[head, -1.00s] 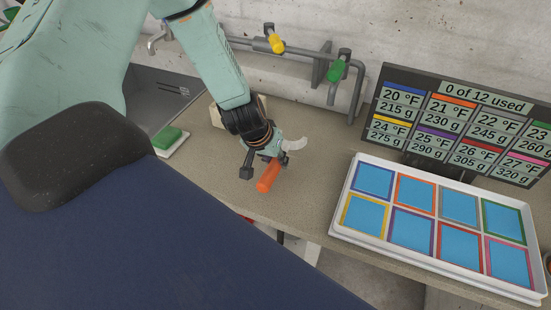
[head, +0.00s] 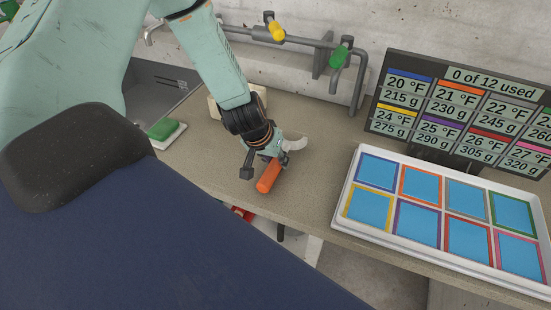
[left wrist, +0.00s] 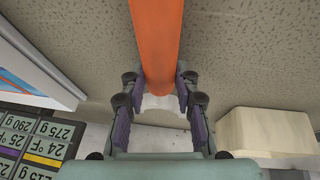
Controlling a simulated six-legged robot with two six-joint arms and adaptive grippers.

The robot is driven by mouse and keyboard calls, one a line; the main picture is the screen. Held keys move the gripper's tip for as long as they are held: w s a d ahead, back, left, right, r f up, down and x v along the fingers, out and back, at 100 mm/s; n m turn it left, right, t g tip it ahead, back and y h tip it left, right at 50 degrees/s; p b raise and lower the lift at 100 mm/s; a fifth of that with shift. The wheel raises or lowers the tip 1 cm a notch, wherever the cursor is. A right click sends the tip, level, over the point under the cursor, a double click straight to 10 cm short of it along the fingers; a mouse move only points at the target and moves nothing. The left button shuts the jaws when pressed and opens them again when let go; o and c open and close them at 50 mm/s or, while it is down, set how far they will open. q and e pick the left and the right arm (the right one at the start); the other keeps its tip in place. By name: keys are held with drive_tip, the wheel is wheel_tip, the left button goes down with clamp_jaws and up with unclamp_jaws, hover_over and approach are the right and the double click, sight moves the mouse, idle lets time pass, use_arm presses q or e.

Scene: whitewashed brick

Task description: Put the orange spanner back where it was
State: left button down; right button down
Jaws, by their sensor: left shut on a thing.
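The orange spanner (head: 268,178) has an orange handle and what looks like a pale grey jaw end (head: 295,144). My left gripper (head: 264,157) is shut on it, over the speckled counter (head: 300,185), close to its front edge. In the left wrist view the orange handle (left wrist: 157,35) runs between the two fingers of the left gripper (left wrist: 160,88) and out of the top of the picture. I cannot tell whether the spanner touches the counter. My right gripper is not in view.
A white tray (head: 352,215) with blue, colour-framed squares lies on the right, before a display panel (head: 459,125). Pipes with a yellow tap (head: 276,32) and a green tap (head: 339,56) run along the wall. A green sponge (head: 163,130) and a pale block (head: 216,107) are at the left.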

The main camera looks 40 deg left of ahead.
sight(275, 161)
use_arm(q)
drive_tip(key=shift+f+b, duration=0.5)
drive_tip(key=shift+f, duration=0.1)
drive_tip(key=c, duration=1.3)
unclamp_jaws()
drive_tip(key=shift+s, duration=0.1)
drive_tip(key=o, duration=0.4)
drive_tip(key=shift+c, duration=0.2)
drive_tip(key=shift+v, duration=2.9)
drive_tip(key=shift+w+v, duration=0.2)
drive_tip(key=shift+v, duration=2.95)
